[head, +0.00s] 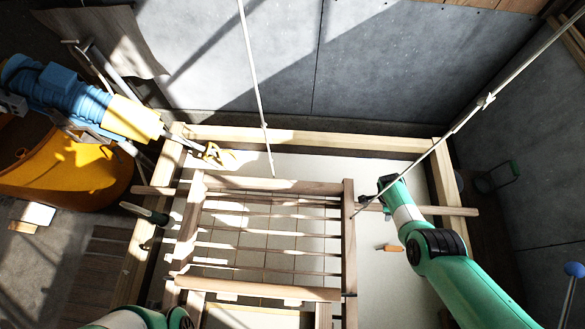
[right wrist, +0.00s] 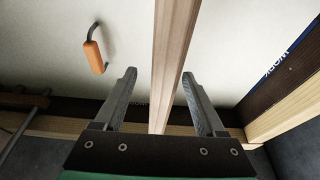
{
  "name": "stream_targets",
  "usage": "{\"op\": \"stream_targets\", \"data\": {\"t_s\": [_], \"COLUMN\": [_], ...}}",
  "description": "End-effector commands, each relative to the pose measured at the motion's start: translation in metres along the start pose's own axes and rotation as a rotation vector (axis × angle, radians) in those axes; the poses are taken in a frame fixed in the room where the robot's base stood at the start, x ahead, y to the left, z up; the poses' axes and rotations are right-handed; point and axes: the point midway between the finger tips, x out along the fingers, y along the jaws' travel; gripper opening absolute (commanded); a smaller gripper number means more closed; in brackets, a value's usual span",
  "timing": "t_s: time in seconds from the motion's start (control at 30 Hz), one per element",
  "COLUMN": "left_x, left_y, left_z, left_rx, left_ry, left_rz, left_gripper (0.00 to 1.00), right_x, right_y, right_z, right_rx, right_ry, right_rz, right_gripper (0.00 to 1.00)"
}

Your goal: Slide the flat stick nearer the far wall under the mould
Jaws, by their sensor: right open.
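The mould (head: 348,240), a wooden frame with several thin slats, hangs on cables over a larger timber frame. A flat pale stick (head: 440,210) shows right of it, lying across the timber frame's right beam. A similar wooden end (head: 155,190) shows left of the mould; I cannot tell if both are one stick. My right gripper (head: 368,200) is at the stick just right of the mould. In the right wrist view it (right wrist: 160,105) is open, its fingers either side of the stick (right wrist: 172,50), with gaps visible. My left gripper is not visible; only my left arm shows at the bottom edge.
The timber frame (head: 300,138) surrounds a pale floor. An orange-handled tool (head: 390,248) lies on it, right of the mould. Cables (head: 252,75) slope above the mould. A blue and yellow machine (head: 75,95) and an orange tub (head: 75,175) stand left. Grey walls close the far side.

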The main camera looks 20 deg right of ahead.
Motion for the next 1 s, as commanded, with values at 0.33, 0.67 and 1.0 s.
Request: {"op": "stream_targets", "data": {"t_s": [0.33,0.67,1.0], "left_x": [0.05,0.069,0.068], "left_y": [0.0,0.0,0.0], "left_z": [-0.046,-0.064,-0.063], "left_rx": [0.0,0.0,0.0], "left_ry": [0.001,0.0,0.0], "left_rz": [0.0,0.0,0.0], "left_gripper": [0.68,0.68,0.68], "right_x": [-0.077,-0.115,-0.114], "right_y": [0.0,0.001,0.001], "right_z": [-0.003,-0.001,0.0], "right_rx": [-0.001,-0.001,-0.001], "right_ry": [0.0,0.0,0.0], "right_rz": [-0.002,0.002,0.001], "right_gripper": [0.72,0.72,0.72]}}
